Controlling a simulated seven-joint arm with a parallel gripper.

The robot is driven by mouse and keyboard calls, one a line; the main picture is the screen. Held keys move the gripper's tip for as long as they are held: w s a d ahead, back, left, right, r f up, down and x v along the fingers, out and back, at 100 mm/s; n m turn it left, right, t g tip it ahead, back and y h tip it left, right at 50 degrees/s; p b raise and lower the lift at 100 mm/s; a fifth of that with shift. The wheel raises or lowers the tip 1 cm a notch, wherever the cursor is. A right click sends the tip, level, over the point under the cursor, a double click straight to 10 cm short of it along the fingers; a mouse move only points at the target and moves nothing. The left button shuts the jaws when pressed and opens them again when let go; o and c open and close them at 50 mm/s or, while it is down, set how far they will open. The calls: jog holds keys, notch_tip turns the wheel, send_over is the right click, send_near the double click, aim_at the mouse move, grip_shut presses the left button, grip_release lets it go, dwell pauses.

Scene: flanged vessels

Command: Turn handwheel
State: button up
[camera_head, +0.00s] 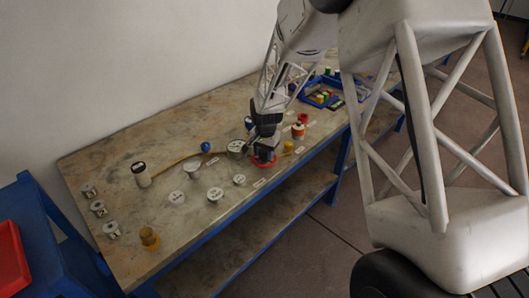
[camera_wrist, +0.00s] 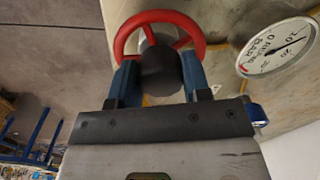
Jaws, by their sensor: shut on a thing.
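A red handwheel (camera_wrist: 196,38) with spokes shows at the top of the wrist view, partly behind a dark rounded hub (camera_wrist: 160,70). In the head view the red handwheel (camera_head: 265,163) sits near the front edge of the bench, under my gripper (camera_head: 264,150). In the wrist view my gripper (camera_wrist: 160,78) has one blue finger on each side of the dark hub, below the red rim. The jaws are shut on the handwheel at its middle. The exact contact faces are hidden.
A round pressure gauge (camera_wrist: 276,48) stands close to the right of the wheel in the wrist view. A blue tray (camera_head: 320,98) lies at the back right.

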aim_at(265, 151)
jog(key=shift+m, duration=0.8)
jog(key=o, duration=0.9)
jog(key=shift+r, duration=0.1)
jog(key=shift+d+r, duration=0.1)
jog(key=shift+r, duration=3.7)
